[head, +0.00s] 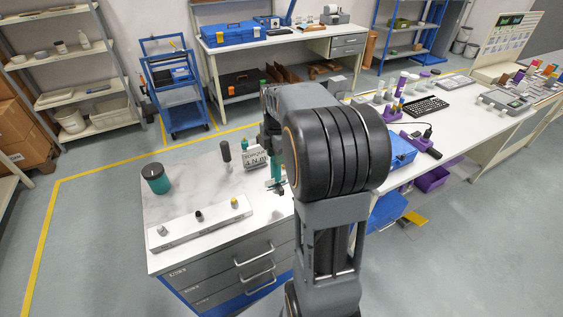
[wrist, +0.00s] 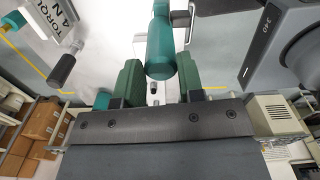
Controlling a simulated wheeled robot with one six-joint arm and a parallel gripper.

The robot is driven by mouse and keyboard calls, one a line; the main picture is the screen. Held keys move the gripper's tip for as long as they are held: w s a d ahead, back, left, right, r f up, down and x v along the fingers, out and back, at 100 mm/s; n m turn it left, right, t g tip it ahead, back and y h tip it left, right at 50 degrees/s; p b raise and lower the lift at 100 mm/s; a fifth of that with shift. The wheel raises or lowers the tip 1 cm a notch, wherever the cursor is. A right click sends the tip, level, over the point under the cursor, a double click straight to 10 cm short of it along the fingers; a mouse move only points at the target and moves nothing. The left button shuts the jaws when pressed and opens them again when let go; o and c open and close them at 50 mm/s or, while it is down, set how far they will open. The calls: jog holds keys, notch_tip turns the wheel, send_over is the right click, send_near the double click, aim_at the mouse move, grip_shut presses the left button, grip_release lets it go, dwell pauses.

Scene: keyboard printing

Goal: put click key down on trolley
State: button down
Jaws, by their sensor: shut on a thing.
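The click key (head: 277,168) has a teal handle and hangs roughly upright under my gripper, over the right rear part of the trolley's white top (head: 190,195). In the wrist view the teal handle of the click key (wrist: 160,48) lies between the green finger pads of my gripper (wrist: 160,80), which is shut on it. My gripper shows in part in the head view (head: 270,140), partly hidden by my arm. I cannot tell whether the key's lower end touches the trolley top.
A torque sign (head: 257,157) and a black-handled tool (head: 226,151) stand just left of the key. A teal cup (head: 156,179) stands at the trolley's left. A white strip (head: 200,222) with several small knobs lies in front. The top between them is clear.

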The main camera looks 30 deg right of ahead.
notch_tip(320, 180, down, 7)
jog(key=w+d+p, duration=0.1)
jog(key=d, duration=0.2)
jog(key=shift+w, duration=0.3)
jog(key=shift+f, duration=0.25)
